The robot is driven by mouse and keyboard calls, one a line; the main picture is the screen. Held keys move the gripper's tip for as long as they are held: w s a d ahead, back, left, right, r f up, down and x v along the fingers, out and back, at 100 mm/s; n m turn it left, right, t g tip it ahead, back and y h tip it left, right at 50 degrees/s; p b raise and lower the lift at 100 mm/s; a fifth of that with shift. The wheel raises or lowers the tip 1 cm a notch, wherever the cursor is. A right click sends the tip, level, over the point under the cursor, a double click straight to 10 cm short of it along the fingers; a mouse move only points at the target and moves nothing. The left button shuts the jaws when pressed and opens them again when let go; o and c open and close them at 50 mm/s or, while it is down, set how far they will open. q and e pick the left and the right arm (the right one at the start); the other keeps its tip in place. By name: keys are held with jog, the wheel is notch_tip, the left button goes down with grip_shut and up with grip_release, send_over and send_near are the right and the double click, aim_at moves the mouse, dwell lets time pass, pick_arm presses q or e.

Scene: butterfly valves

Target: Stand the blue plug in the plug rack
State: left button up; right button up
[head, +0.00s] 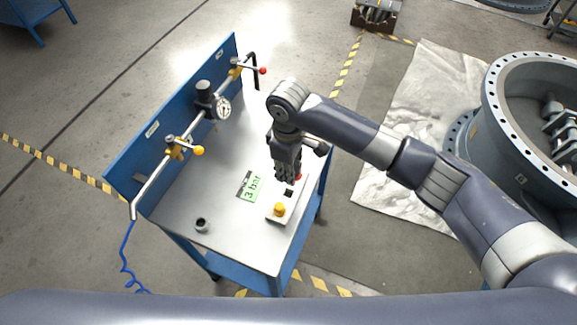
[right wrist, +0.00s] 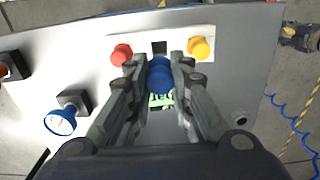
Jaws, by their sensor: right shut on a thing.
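My right gripper (head: 285,178) is above the right side of the workbench, pointing down. In the right wrist view its two fingers (right wrist: 160,78) are shut on the blue plug (right wrist: 159,76). The plug is hidden behind the gripper in the head view. The white plug rack (head: 272,217) lies on the bench's right side. It also shows in the right wrist view (right wrist: 216,40), with a red plug (right wrist: 121,54), a dark square spot (right wrist: 159,47) and a yellow plug (right wrist: 201,47). The blue plug appears beside the dark spot; its height is unclear. My left gripper is out of view.
The bench (head: 180,207) has a blue back panel (head: 135,150) carrying a pipe, a gauge (head: 222,108) and valves with yellow and red knobs. A green "3 bar" card (head: 251,187) and a small dark cup (head: 201,225) lie on it. A large grey flanged valve body (head: 500,120) stands right.

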notch_tip(320, 180, down, 4)
jog(key=b, duration=0.4)
jog(key=shift+f, duration=1.05)
jog(key=shift+f+p, duration=0.15)
jog(key=shift+p, duration=0.85)
dwell(0.7)
jog(key=shift+f+p, duration=0.3)
jog(key=shift+f, duration=0.35)
dwell(0.9)
jog(key=shift+f, duration=0.35)
dwell(0.7)
jog(key=o, duration=0.8)
